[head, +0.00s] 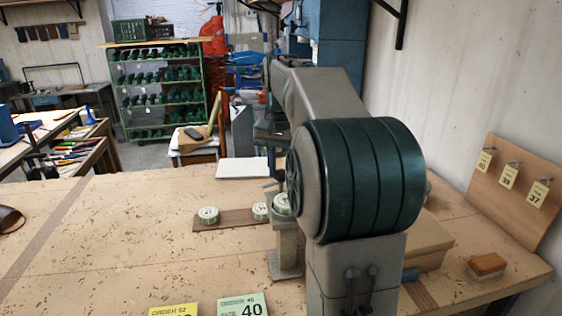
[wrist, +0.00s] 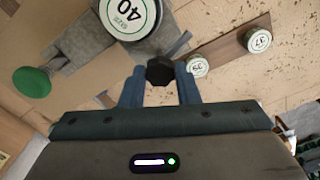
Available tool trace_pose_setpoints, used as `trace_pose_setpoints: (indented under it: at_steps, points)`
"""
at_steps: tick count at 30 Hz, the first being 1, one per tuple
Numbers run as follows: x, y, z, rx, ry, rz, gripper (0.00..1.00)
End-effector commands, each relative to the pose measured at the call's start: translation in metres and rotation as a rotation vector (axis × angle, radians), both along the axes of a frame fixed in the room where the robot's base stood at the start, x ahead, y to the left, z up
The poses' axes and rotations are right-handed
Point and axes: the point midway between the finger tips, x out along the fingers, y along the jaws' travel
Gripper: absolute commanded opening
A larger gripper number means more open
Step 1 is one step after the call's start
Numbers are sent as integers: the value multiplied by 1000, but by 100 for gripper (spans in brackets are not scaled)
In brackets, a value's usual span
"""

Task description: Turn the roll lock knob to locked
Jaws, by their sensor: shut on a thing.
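A black faceted knob (wrist: 160,70), which looks like the roll lock knob, sits between the two blue fingers of my gripper (wrist: 160,84) in the wrist view. The gripper is shut on it. The knob is beside a white disc (wrist: 128,14) marked size 40, on a grey fixture (wrist: 84,42). I cannot read any locked or unlocked mark. In the head view a pale post (head: 287,248) with a disc (head: 283,204) on top stands behind my arm, which hides the gripper and the knob.
A brown strip (head: 235,220) carries two small numbered discs. A green round knob (wrist: 32,82) shows at left in the wrist view. Order cards (head: 243,304) lie at the front edge. A tag board (head: 520,195) and brush (head: 487,265) are at right. The bench left side is largely clear.

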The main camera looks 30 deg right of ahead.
Motion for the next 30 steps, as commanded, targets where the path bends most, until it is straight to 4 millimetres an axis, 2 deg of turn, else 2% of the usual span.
trace_pose_setpoints:
  at_steps: [30]
  points:
    - [1,0,3,-2,-3,953,6]
